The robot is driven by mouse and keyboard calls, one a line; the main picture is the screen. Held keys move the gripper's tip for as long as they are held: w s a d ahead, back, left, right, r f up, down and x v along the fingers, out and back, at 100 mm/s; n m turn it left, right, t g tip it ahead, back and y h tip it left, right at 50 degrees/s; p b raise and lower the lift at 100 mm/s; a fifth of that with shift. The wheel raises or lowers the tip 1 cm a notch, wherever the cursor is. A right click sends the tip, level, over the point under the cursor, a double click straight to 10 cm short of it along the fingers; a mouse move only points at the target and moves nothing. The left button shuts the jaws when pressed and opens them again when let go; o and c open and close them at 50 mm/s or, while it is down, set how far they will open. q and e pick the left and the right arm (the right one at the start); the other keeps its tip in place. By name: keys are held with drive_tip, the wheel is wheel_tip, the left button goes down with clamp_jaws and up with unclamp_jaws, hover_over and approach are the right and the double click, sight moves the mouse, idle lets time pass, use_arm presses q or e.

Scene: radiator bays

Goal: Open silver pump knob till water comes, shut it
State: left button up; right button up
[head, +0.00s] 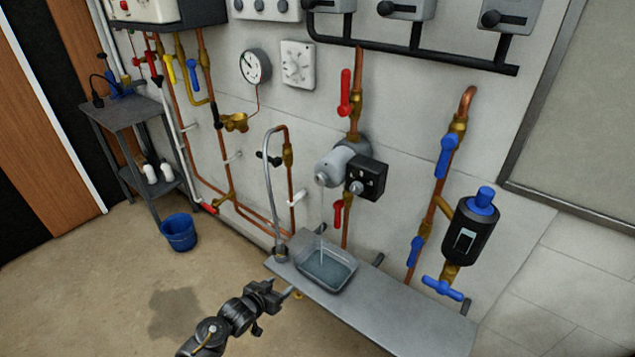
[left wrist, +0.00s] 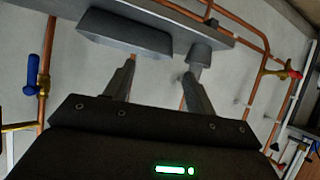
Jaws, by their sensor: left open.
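The grey pump (head: 340,165) with its black control box (head: 368,178) is mounted on the wall in the middle of the head view. A silver round knob (head: 354,187) shows on the box's front, and a silver round cap (head: 321,179) on the pump's left end. A thin stream of water (head: 321,247) falls into the clear tray (head: 326,286) below, which holds some water. My left gripper (head: 284,293) is open and empty, low in front of the shelf, well below the pump. Its two fingers stand apart in the left wrist view (left wrist: 160,80). My right gripper is not in view.
The tray stands on a grey shelf (head: 410,328), with a tall curved spout (head: 268,185) at its left end. Red valve handles (head: 345,92) sit above and below the pump. A black filter (head: 470,230) is at the right, a blue bucket (head: 179,233) on the left floor.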

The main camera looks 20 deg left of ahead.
use_arm(q)
drive_tip(key=w+d+r+m+t+h, duration=0.1)
drive_tip(key=w+r+t, duration=0.15)
drive_tip(key=r, duration=0.65)
drive_tip(key=w+d+r+t+h, duration=0.1)
drive_tip(key=w+r, duration=0.2)
drive_tip(key=r, duration=0.6)
drive_tip(key=m+t+h, duration=0.1)
drive_tip(key=h, duration=0.1)
approach(319, 180)
drive_tip(key=p+x, duration=0.2)
drive_tip(key=x, duration=0.7)
drive_tip(key=shift+w, duration=0.2)
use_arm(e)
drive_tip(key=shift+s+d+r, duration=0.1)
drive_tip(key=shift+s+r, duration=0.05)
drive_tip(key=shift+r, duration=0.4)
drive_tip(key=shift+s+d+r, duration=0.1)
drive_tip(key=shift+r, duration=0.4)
use_arm(q)
drive_tip(key=shift+c, duration=0.4)
drive_tip(key=c, duration=0.9)
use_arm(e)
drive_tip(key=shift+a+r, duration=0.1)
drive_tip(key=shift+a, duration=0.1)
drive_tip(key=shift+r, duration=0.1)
